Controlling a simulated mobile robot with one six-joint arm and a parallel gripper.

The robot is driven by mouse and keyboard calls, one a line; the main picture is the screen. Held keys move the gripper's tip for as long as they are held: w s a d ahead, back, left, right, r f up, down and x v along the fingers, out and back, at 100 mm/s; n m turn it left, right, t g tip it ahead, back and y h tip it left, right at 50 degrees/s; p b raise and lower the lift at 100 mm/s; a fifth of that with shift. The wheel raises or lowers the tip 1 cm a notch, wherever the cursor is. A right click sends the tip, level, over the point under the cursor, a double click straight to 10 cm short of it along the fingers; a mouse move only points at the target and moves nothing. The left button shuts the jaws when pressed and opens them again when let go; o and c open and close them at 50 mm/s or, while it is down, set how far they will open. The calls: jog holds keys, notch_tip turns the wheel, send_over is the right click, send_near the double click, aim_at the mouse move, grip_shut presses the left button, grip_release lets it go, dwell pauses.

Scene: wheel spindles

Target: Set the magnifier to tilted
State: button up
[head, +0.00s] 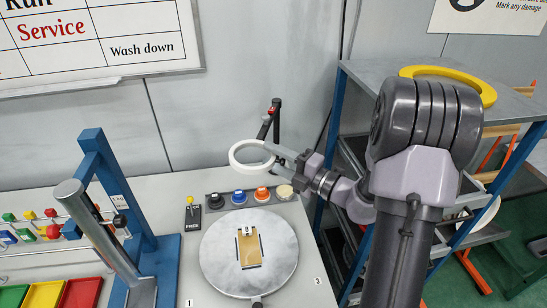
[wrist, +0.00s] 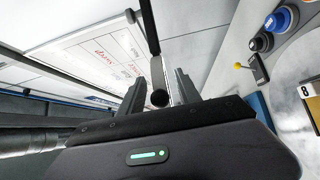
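The magnifier (head: 235,161) is a white ring on a dark jointed arm (head: 275,112) that rises behind the worktop. The ring is held above the back of the worktop, and its face looks slightly tilted. My gripper (head: 281,156) is at the ring's right side, at about its height, and overlaps its edge in the head view. That rod seems to be part of the magnifier. I cannot see clear contact with either finger.
A round grey turntable (head: 220,275) with a tan plate (head: 250,250) lies below. Several coloured knobs (head: 262,193) and a yellow-topped switch (head: 190,212) line its back. A blue frame (head: 100,160) stands left. A shelf rack (head: 335,130) with a yellow ring (head: 450,73) stands right.

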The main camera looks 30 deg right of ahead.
jog(key=shift+c, duration=0.2)
grip_shut()
dwell(1.2)
